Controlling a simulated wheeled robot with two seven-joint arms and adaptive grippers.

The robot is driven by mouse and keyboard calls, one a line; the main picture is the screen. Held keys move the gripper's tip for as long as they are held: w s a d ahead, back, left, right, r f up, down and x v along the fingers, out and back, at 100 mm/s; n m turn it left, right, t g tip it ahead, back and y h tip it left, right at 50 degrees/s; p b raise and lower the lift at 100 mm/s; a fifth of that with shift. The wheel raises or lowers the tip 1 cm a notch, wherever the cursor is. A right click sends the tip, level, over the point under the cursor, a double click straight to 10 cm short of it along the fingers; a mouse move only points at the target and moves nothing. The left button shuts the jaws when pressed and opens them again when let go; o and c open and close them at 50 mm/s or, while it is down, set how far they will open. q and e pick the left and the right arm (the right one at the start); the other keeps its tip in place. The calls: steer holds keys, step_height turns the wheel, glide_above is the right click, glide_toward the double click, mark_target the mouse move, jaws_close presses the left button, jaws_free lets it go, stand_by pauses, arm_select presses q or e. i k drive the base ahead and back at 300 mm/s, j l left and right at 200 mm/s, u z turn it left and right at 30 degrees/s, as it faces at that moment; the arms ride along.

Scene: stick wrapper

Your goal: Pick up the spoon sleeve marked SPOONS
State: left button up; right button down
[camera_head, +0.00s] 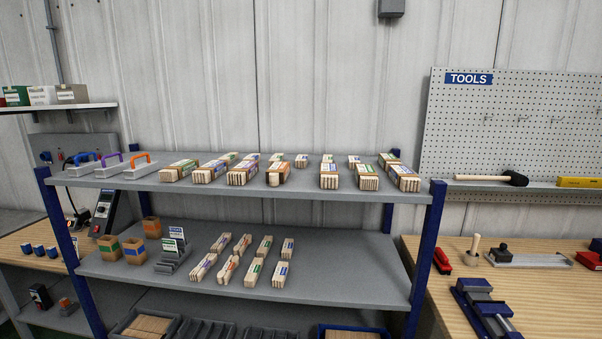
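Several sleeves of wooden sticks lie in rows on the upper shelf, with green, purple or blue labels. The labels are too small to read, so I cannot tell which one is marked SPOONS. One sleeve (278,174) in the front row shows a rounder, broader end than its neighbours, which show rows of thin stick ends. Loose-looking bundles lie on the middle shelf, and one bundle (228,269) there also has broader ends. Neither of my grippers is in view.
The grey shelf rack (330,208) has blue posts. Handled tools (125,169) stand at the upper left; small boxes (152,227) and a grey holder (174,254) stand below. Trays (148,324) fill the bottom. A bench with a blue vise (484,305) is at right. The middle shelf's right side is clear.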

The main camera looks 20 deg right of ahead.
mark_target(277, 174)
steer(key=i+j+z, duration=0.15)
steer(key=j+z, duration=0.3)
steer(key=i+j+z, duration=0.1)
steer(key=j+z, duration=0.15)
steer(key=z, duration=0.15)
steer(key=j+z, duration=0.25)
steer(key=j, duration=0.15)
steer(key=j+z, duration=0.25)
steer(key=j, duration=0.15)
